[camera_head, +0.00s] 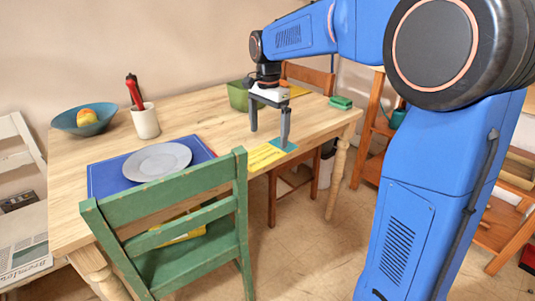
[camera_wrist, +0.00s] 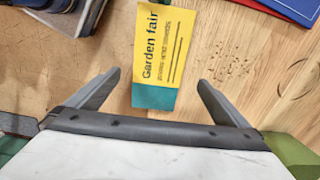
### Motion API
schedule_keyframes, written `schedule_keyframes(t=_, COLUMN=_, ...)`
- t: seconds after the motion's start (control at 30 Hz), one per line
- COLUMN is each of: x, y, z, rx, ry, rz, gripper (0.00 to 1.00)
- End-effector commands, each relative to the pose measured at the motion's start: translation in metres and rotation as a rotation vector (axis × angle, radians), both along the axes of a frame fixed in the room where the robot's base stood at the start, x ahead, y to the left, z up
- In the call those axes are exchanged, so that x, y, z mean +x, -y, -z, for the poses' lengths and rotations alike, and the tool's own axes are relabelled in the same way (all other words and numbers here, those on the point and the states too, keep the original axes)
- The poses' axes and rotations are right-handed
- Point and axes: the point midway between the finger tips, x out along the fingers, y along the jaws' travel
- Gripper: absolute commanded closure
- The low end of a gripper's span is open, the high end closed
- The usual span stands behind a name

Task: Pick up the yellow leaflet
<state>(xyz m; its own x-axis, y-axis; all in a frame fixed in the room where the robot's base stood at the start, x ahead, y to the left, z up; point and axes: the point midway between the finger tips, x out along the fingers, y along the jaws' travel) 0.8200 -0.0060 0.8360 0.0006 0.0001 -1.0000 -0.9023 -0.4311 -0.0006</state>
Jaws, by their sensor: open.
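The yellow leaflet (camera_head: 264,156) lies flat at the table's front edge, right of the plate. In the wrist view the leaflet (camera_wrist: 163,45) shows the words "Garden fair" and a teal band at its near end. My gripper (camera_head: 269,135) is open above the table by the leaflet's teal end. In the wrist view the gripper's (camera_wrist: 157,78) fingers stand apart on either side of that end, with nothing between them held. Whether the fingertips touch the table is unclear.
A green chair (camera_head: 165,215) stands in front.

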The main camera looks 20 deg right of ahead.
Motion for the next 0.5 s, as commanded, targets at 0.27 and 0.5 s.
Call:
schedule_keyframes(t=0.27, x=-0.007, y=-0.004, z=0.034, rx=0.000, ry=-0.003, rz=-0.001, gripper=0.00)
schedule_keyframes(t=0.5, x=-0.006, y=-0.004, z=0.051, rx=0.000, ry=-0.001, rz=-0.001, gripper=0.00)
